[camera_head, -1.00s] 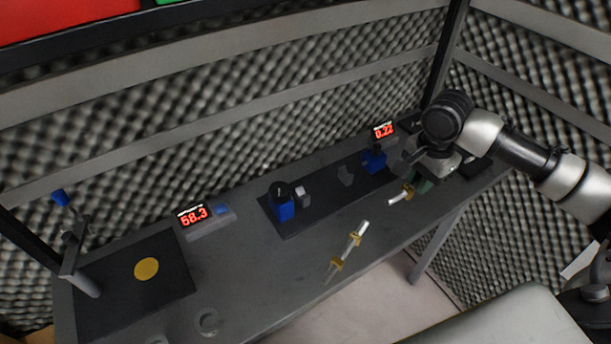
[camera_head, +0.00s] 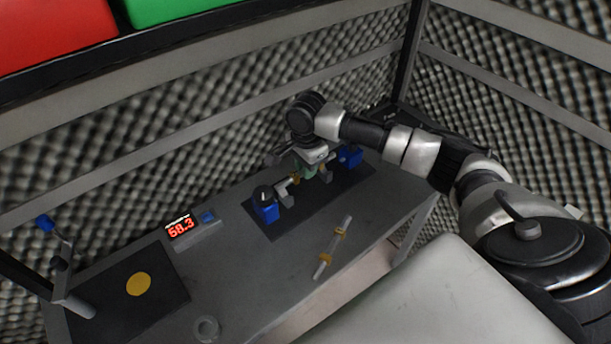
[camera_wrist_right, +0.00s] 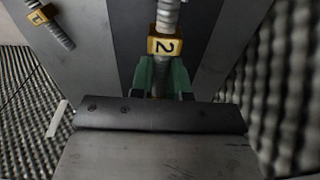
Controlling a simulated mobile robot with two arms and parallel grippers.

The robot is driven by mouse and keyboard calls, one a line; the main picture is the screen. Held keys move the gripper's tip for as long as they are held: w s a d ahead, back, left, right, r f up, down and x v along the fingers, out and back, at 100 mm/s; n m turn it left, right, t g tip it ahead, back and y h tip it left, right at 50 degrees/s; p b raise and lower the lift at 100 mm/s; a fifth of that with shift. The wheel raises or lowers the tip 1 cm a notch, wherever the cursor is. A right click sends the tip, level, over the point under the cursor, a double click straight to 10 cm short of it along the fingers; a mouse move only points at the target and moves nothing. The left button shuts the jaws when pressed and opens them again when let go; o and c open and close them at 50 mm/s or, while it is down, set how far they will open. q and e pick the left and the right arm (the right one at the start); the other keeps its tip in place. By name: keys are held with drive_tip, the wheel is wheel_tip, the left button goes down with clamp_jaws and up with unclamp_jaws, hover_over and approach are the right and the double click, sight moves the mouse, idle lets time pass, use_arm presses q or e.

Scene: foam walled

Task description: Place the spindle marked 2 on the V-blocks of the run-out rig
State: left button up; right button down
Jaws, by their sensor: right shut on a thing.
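The spindle marked 2 is a grey shaft with yellow collars. In the wrist view its collar (camera_wrist_right: 165,45) shows a black 2, and the shaft runs up out of the top edge. My right gripper (camera_head: 308,173) has green fingers, shut on the shaft; they also show in the wrist view (camera_wrist_right: 162,77). It holds the spindle over the run-out rig's dark base plate (camera_head: 290,218), between two blue blocks, the near one (camera_head: 266,208) and the far one (camera_head: 350,157). A pale V-block (camera_head: 284,195) shows beside the near one. The gripper hides the other; I cannot tell whether the spindle touches them. My left gripper is out of view.
A red display (camera_head: 180,228) reads 58.3. A black mat with a yellow disc (camera_head: 138,284) and a ring (camera_head: 206,328) are at left.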

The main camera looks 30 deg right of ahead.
drive_tip(key=shift+w+f+p, duration=0.1)
drive_tip(key=shift+f+p, duration=0.2)
drive_tip(key=shift+f, duration=1.75)
drive_tip(key=c, duration=1.1)
unclamp_jaws()
drive_tip(key=shift+f, duration=0.15)
wheel_tip(320, 180, up, 12)
drive_tip(key=shift+r+b, duration=0.15)
drive_tip(key=shift+b, duration=0.25)
